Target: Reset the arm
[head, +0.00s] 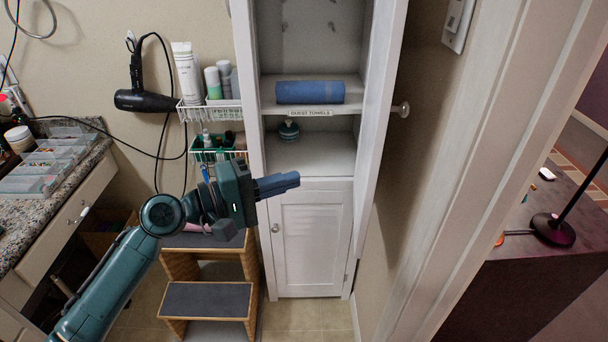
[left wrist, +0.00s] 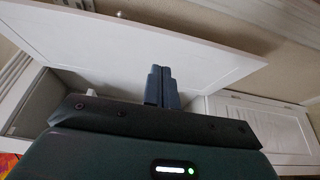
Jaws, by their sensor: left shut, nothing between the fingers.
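My left arm comes in from the lower left in the head view. Its gripper (head: 278,184) is shut and empty, in front of the white cabinet (head: 312,240), around the height of the lower door's top edge. In the left wrist view the fingers (left wrist: 160,86) are together, with a white door panel (left wrist: 140,42) beyond them. My right gripper is not in view.
The cabinet's upper door (head: 382,110) stands open to the right. A rolled blue towel (head: 310,92) lies on the labelled shelf, with a small teal item (head: 289,129) below. A step stool (head: 207,300) stands below my arm. A counter (head: 55,185) is at left.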

